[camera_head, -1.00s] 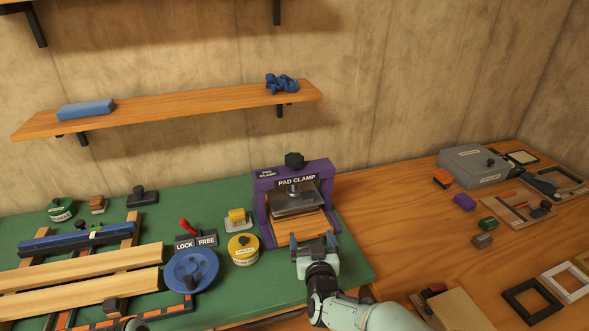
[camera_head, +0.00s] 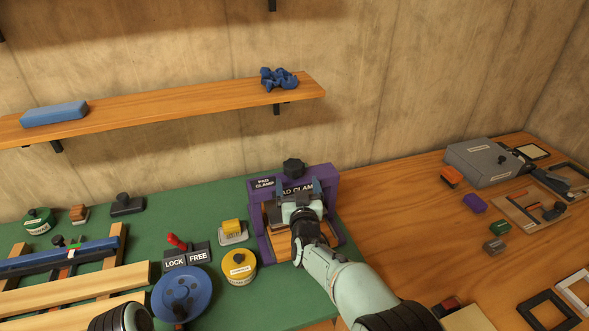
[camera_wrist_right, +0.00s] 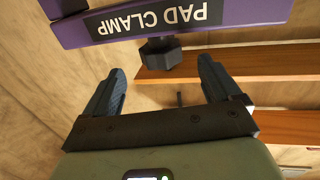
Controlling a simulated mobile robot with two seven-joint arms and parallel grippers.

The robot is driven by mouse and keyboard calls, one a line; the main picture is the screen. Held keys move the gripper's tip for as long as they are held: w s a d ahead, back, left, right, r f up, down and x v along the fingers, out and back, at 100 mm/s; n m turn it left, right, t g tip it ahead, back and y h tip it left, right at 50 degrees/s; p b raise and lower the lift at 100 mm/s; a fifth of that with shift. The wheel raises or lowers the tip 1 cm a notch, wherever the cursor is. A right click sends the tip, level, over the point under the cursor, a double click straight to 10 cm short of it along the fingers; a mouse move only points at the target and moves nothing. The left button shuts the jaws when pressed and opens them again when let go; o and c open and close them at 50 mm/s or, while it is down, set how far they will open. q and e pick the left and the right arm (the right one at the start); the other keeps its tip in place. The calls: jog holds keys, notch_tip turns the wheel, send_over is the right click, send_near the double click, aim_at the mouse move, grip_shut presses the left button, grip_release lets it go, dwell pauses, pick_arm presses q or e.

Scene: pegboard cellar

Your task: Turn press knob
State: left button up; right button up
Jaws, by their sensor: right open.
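The press is a purple frame (camera_head: 328,222) labelled PAD CLAMP, standing at the right end of the green mat. Its black lobed knob (camera_head: 293,168) sits on top of the frame. The knob also shows in the right wrist view (camera_wrist_right: 160,54), by the purple bar. My right gripper (camera_head: 299,187) is open and empty in front of the press label, just below the knob in the head view. In the right wrist view its fingers (camera_wrist_right: 160,72) are spread either side of the knob's line, apart from it. The arm hides the press's middle. My left gripper is not seen.
A yellow tin (camera_head: 240,268), a blue handwheel (camera_head: 183,297) and a LOCK/FREE lever (camera_head: 178,243) stand left of the press. A wooden shelf (camera_head: 180,103) hangs above. Bare wooden bench (camera_head: 400,225) lies to the right.

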aim_at(295, 175)
jog(key=w, duration=0.2)
jog(key=w+p, duration=0.1)
jog(key=w, duration=0.3)
jog(key=shift+w+a+p, duration=0.15)
jog(key=shift+a+p, duration=0.2)
jog(key=shift+p, duration=0.05)
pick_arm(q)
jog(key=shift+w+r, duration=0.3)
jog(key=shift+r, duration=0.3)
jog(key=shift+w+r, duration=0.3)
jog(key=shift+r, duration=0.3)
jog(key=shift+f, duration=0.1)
pick_arm(e)
jog(key=c, duration=1)
